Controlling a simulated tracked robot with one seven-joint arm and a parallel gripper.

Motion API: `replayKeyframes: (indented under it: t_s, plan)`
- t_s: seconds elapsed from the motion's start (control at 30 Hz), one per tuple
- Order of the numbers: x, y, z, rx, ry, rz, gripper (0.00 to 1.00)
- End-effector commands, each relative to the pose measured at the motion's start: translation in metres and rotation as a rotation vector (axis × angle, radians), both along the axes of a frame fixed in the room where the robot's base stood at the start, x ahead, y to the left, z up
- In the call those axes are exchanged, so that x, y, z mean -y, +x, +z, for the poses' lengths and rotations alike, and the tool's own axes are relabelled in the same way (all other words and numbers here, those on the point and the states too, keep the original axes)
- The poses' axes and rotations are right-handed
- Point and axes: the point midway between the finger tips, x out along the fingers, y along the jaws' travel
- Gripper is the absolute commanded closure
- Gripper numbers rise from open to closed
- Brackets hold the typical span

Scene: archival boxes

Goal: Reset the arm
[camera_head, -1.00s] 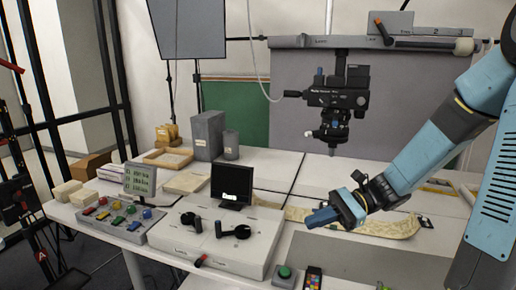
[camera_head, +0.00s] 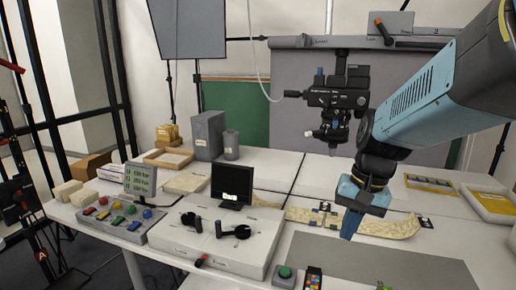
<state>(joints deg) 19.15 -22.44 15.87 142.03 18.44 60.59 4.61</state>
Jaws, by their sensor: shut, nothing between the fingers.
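My arm comes in from the right, and my gripper (camera_head: 350,225) hangs from its end, pointing down. It is shut and holds nothing. It is in front of the long cream strip (camera_head: 395,229) that lies on the white table, and it covers part of that strip. How far the fingertips are above the table I cannot tell.
A black camera (camera_head: 336,98) hangs just left of my arm. A grey mat (camera_head: 375,262) lies in front. A control box with two knobs (camera_head: 215,238) and a small monitor (camera_head: 232,185) stand left. Yellow-edged trays (camera_head: 490,203) lie right.

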Motion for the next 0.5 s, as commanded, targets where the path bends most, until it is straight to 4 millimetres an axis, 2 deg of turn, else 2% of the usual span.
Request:
replayKeyframes:
  t_s: [0.3,0.5]
  plan:
    - [0.025,-0.020,0.055,0.310,-0.173,0.176,1.00]
    - [0.040,-0.030,0.080,0.448,-0.231,0.246,1.00]
